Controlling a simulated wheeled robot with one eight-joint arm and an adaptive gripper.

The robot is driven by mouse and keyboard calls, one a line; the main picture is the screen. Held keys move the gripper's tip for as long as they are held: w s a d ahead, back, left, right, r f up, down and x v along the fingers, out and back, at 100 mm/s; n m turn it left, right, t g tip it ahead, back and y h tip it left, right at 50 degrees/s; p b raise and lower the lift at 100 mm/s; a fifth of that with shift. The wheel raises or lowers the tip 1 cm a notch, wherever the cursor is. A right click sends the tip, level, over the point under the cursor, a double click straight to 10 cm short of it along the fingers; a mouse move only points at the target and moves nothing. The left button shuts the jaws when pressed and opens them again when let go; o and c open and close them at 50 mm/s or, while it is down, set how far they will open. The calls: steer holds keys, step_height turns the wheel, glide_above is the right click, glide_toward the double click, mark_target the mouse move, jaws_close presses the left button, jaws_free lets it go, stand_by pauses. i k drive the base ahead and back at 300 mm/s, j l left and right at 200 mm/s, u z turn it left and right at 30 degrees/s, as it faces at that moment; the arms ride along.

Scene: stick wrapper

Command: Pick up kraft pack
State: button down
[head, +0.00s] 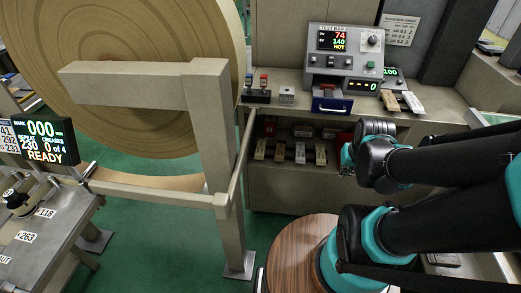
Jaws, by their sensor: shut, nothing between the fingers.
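Several small narrow packs stand in a row on the lower shelf under the counter. The leftmost, a tan one (260,149), looks most like kraft, but at this size I cannot tell for sure. Beside it are a greyish pack (280,152), a whitish pack (300,152) and a cream pack (321,154). Two more pale packs lie on the counter, a tan-topped one (390,101) and a whitish one (412,102). My gripper (345,159) is shut and empty, just right of the shelf row and apart from it. Its fingers show small and dark.
A test bar console (343,55) stands on the counter, with a blue-fronted unit (329,105) below it. A huge brown paper roll (150,60) and its beige frame (213,130) fill the left. A display (45,142) reads READY. Green floor lies between frame and counter.

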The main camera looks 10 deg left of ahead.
mark_target(279, 153)
steer(key=k+j, duration=0.65)
steer(key=j, duration=0.25)
